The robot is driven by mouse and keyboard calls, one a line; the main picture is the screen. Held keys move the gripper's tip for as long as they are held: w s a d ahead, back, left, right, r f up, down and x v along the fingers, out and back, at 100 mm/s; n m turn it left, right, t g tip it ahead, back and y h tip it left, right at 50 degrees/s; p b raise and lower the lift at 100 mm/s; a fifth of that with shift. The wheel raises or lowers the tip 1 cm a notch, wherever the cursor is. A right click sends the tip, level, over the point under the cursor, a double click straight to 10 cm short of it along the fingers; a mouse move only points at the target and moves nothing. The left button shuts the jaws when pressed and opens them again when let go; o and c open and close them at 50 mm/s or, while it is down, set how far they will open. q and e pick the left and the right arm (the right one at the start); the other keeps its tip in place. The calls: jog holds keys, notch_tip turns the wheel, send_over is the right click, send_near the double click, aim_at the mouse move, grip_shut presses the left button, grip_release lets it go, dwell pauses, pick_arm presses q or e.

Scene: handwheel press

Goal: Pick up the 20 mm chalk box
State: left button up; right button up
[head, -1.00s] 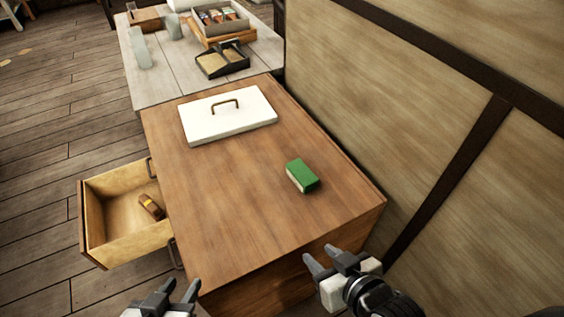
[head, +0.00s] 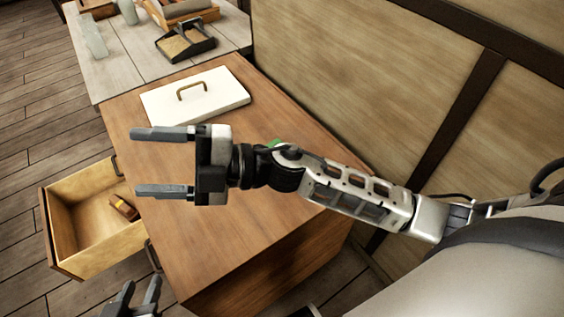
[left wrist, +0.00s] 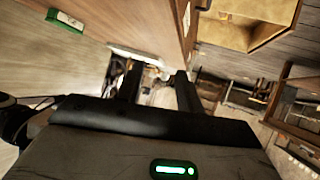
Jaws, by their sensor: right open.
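A green box lies on the wooden cabinet top; in the head view only a sliver of it (head: 276,143) shows behind my right arm. In the left wrist view the green box (left wrist: 66,20) shows a pale label at upper left. A small brown box with a yellowish band (head: 123,207) lies in the open drawer (head: 62,240). I cannot read which is the 20 mm chalk box. My right gripper (head: 137,162) is open and empty above the cabinet top, pointing left towards the drawer side. My left gripper (head: 140,285) is open and empty, low in front of the cabinet.
A white lid with a handle (head: 195,97) lies on the cabinet top (head: 235,240) towards the back. A wooden wall (head: 340,80) bounds the right side. The front cabinet top is clear.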

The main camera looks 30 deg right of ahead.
notch_tip(320, 180, down, 6)
jog(key=r+n+g+h+b, duration=0.1)
jog(key=n+g+h+b, duration=0.1)
jog(key=n+g+h, duration=0.4)
jog(key=n+t+h+b, duration=0.1)
jog(key=n+h+b, duration=0.3)
jog(key=h, duration=0.9)
send_over(284, 144)
jog(key=s+a, duration=0.2)
jog(key=s, duration=0.2)
jog(key=f, duration=1.5)
jog(key=shift+w+f, duration=0.25)
jog(key=shift+f, duration=0.15)
jog(key=shift+w+d+f, duration=0.1)
jog(key=shift+f, duration=0.4)
jog(key=f, duration=0.3)
jog(key=f+b, duration=0.1)
jog(key=shift+w+f, duration=0.15)
jog(key=shift+w, duration=0.25)
jog(key=shift+f, duration=0.25)
pick_arm(q)
notch_tip(284, 144, down, 7)
jog(key=d, duration=0.1)
jog(key=shift+w+d+r+h, duration=0.15)
jog(key=shift+w+d+h, duration=0.1)
jog(key=shift+h, duration=0.15)
pick_arm(e)
jog(key=c, duration=1.1)
